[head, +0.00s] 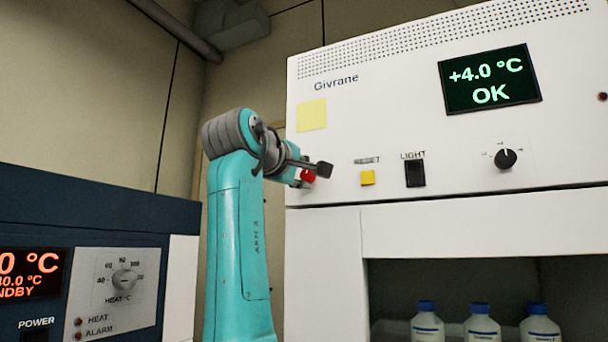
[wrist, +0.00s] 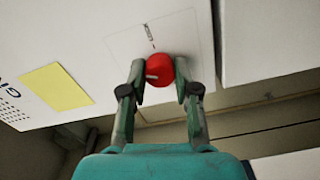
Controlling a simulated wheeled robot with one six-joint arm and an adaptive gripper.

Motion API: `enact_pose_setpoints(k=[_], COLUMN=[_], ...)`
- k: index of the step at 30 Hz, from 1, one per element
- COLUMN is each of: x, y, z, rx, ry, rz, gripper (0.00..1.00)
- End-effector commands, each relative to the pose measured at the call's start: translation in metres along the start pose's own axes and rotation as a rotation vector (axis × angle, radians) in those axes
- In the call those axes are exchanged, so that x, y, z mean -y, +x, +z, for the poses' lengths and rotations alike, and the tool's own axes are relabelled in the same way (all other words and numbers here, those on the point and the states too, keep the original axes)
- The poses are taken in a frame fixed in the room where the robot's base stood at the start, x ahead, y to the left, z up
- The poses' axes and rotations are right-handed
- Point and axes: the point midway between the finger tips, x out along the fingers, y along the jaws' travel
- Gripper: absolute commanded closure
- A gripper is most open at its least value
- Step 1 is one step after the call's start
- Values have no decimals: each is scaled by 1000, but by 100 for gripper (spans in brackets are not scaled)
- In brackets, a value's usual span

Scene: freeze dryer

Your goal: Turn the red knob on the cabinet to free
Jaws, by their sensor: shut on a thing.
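The red knob (head: 308,176) is on the lower left of the white cabinet front (head: 400,160) in the head view, partly hidden by my gripper (head: 312,172). In the wrist view the red knob (wrist: 159,70) sits between the two fingertips of my gripper (wrist: 160,85), which is shut on it. A short pale mark shows on the knob's face, toward its lower left in that view. A small printed label and a tick (wrist: 149,33) are on the panel above the knob; the label is too small to read surely.
A yellow note (head: 312,115) is stuck above the knob. A yellow reset button (head: 367,178), a black light switch (head: 415,173) and a black dial (head: 505,159) are to the right. Bottles (head: 482,326) stand in the opening below. A dark blue unit (head: 90,215) is at left.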

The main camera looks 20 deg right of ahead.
Motion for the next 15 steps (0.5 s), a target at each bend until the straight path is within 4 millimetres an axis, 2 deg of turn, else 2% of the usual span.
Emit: enact_pose_setpoints(k=[6,15], x=[0,1], y=[0,0], z=[-1,-1], rx=[-4,-4], ry=[-190,-381], rz=[2,2], gripper=[100,100])
